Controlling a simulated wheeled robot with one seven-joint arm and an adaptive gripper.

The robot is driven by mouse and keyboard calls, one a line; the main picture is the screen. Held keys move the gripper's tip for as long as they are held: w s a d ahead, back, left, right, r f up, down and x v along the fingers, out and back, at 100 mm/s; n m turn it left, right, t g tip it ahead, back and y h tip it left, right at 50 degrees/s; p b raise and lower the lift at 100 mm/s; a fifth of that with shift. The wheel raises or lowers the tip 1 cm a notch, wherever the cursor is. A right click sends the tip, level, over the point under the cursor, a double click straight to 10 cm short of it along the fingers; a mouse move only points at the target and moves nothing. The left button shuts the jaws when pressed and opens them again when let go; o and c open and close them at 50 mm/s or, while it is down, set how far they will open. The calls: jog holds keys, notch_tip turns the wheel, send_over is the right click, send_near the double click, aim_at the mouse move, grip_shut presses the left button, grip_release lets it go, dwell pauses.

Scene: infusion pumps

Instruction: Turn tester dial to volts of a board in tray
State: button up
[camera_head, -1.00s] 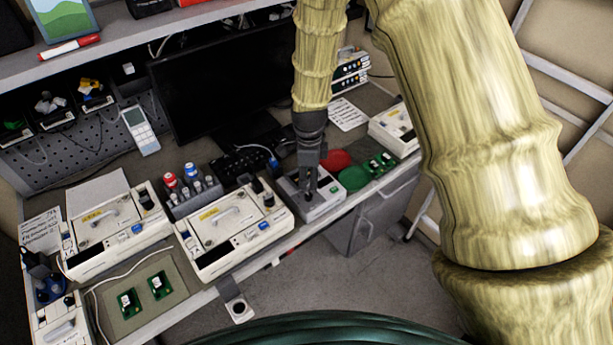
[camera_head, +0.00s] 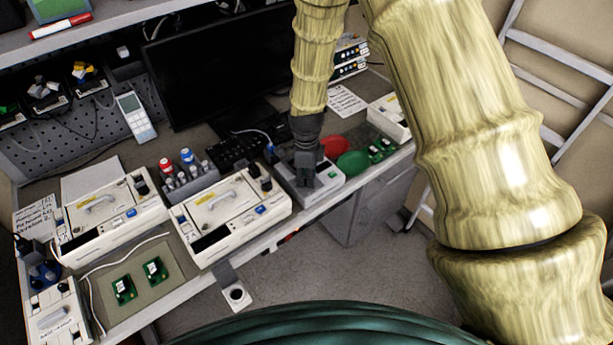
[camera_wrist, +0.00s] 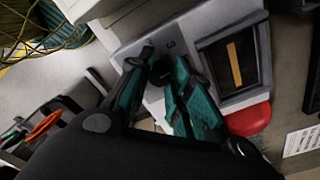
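Green boards (camera_head: 123,289) and (camera_head: 154,270) lie on a beige tray (camera_head: 160,296) at the front left. More green boards (camera_head: 377,152) lie right of the tester.
A dark monitor (camera_head: 220,75) stands behind. Open floor lies in front.

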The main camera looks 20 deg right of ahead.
jog(key=shift+d+r, duration=0.1)
jog(key=shift+r, duration=0.05)
grip_shut()
